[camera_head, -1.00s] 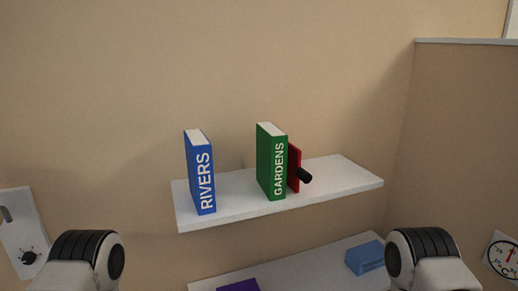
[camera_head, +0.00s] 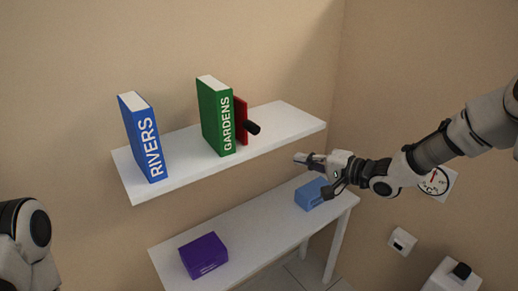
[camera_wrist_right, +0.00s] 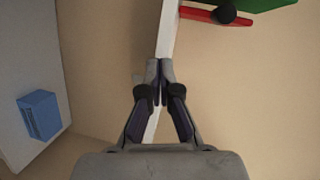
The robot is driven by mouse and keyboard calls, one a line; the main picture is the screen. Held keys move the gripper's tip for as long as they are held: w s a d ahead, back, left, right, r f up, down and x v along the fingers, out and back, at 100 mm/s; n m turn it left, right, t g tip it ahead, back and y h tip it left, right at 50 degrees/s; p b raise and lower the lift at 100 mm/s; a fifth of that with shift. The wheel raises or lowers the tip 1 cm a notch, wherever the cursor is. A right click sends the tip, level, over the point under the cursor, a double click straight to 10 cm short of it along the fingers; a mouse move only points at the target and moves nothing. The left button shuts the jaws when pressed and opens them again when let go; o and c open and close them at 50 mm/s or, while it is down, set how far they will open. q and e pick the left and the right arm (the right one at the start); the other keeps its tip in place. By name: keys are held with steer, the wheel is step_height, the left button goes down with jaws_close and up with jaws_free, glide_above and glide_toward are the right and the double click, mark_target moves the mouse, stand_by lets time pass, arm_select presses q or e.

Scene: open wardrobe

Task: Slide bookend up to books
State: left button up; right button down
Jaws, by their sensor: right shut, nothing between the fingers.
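The red bookend (camera_head: 241,120) with a black knob stands on the white shelf (camera_head: 285,122), right beside the green GARDENS book (camera_head: 215,116). The blue RIVERS book (camera_head: 140,137) stands apart at the shelf's left end, with a gap between the books. My right gripper (camera_head: 298,158) is shut and empty, to the right of and below the bookend, near the shelf's front edge. In the right wrist view its closed fingertips (camera_wrist_right: 159,98) show over the shelf edge (camera_wrist_right: 167,35), and the red bookend (camera_wrist_right: 205,14) shows at the top. Only a left arm link shows; the left gripper is out of view.
Below the shelf is a white table (camera_head: 245,222) with a purple box (camera_head: 203,255) and a blue box (camera_head: 311,193). A round dial (camera_head: 435,182) hangs on the right wall. The shelf's right end is bare.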

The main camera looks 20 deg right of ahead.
step_height(320, 180, up, 8)
steer(key=d+r+t, duration=0.1)
steer(key=d+t, duration=0.1)
steer(key=w+a+f+p, duration=0.2)
steer(key=w+a+p, duration=0.2)
steer(key=w+a, duration=0.3)
steer(key=shift+a+y+p, duration=0.3)
steer(key=shift+a+p, duration=0.05)
steer(key=shift+a, duration=0.85)
